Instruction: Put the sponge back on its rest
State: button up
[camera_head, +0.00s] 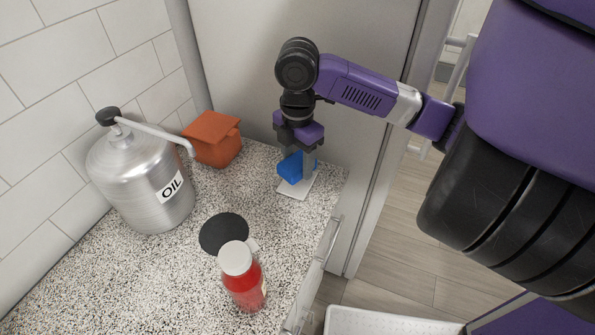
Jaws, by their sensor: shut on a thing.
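My gripper (297,156) points down at the far right end of the counter and is shut on a blue sponge (289,168). A flat pale rest (292,194) lies on the counter right below the sponge. The sponge appears to be over or on the rest; I cannot tell whether they touch. The gripper hides part of the sponge's right side.
An orange box (212,140) stands at the back left of my gripper. A metal oil can (147,180) with a long spout stands at the left. A black disc (223,234) and a red bottle (243,277) with a white cap are nearer. A tall pale panel rises behind my gripper.

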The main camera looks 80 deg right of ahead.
aim_at(297, 172)
jog(key=shift+f, duration=1.75)
jog(key=shift+f, duration=0.1)
jog(key=shift+f, duration=0.15)
jog(key=o, duration=1.3)
notch_tip(297, 172, up, 13)
jog(key=shift+f, duration=0.2)
